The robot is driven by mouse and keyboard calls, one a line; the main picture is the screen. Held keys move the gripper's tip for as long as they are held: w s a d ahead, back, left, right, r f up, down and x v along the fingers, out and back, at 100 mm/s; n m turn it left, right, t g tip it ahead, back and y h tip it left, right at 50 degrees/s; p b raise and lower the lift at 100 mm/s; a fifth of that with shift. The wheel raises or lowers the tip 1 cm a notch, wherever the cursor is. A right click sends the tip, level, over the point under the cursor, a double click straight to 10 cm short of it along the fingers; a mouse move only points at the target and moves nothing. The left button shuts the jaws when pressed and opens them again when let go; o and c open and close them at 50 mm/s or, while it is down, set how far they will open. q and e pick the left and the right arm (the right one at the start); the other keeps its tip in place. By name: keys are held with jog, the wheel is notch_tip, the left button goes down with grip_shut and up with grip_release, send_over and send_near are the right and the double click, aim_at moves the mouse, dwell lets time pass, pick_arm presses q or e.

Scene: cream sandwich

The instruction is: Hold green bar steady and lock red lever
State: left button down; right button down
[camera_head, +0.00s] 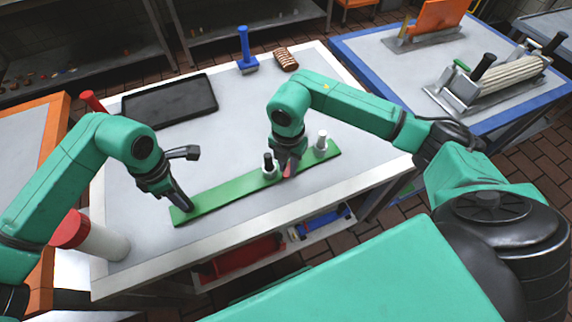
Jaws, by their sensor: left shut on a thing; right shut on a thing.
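A long green bar (225,190) lies slantwise on the white table, from lower left to upper right. My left gripper (186,207) is shut on the bar's left end. My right gripper (289,171) is shut on a small red lever (290,171), of which only a little shows between the fingers. The lever is at the bar, right of its middle. A black-topped post (268,163) stands just left of my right gripper, and a white-topped post (321,140) stands near the bar's right end. My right gripper hides part of the bar and most of the lever.
A black tray (169,101) lies at the table's back left. A blue-handled tool (245,50) and a brown ridged item (286,59) are at the back. A white cylinder with a red cap (104,240) is at the left edge. A blue-edged table (385,65) with a roller stands to the right.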

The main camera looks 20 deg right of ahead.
jog(key=shift+a, duration=0.1)
jog(key=c, duration=0.7)
grip_release()
